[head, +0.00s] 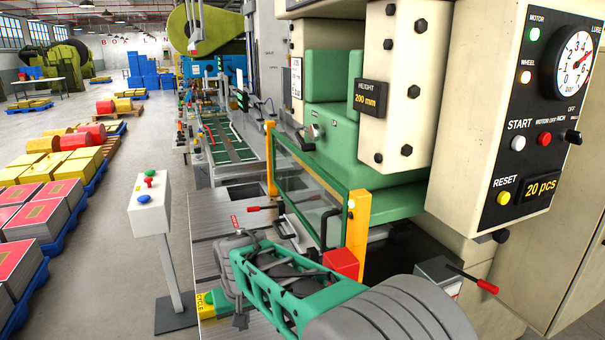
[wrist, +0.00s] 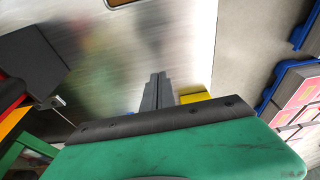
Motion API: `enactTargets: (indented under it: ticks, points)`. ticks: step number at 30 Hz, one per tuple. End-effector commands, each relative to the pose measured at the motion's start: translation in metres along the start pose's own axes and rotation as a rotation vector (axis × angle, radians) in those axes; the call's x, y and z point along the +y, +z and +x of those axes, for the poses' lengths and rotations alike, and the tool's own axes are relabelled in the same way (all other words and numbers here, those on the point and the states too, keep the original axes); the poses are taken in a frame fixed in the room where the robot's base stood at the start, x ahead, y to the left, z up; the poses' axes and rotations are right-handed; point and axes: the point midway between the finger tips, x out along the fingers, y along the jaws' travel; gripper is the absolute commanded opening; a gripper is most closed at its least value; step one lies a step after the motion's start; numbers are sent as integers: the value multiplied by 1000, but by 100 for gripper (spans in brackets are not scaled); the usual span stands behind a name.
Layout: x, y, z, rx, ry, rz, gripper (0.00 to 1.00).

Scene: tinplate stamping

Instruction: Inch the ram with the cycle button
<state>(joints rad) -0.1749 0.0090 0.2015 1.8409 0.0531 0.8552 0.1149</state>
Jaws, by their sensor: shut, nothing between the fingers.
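The yellow cycle box (head: 207,311), marked CYCLE and with a green top (head: 214,297), sits low at the front of the press, partly hidden by my arm. My gripper (head: 240,321) points down just right of it, shut and empty. In the wrist view the shut dark fingers (wrist: 157,78) lie over bare metal, and a yellow piece (wrist: 195,97) shows beside them, mostly hidden. I cannot tell whether they touch. The green ram block (head: 331,130) stands above the guarded opening, near a HEIGHT 200 mm plate (head: 370,98).
The control panel (head: 515,185) has a dial (head: 578,64), a white START button (head: 515,171), a red button (head: 544,139) and a black knob (head: 573,137). A yellow post (head: 357,235) and red block (head: 341,263) stand near my arm. A button pedestal (head: 150,205) stands left.

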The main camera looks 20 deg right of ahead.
Motion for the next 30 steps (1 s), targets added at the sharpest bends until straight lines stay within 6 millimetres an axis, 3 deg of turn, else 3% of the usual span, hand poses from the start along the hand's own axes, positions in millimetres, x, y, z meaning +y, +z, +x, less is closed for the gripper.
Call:
enactTargets:
  ticks: [30]
  points:
    - [-19,-58,9,0,0,0,0]
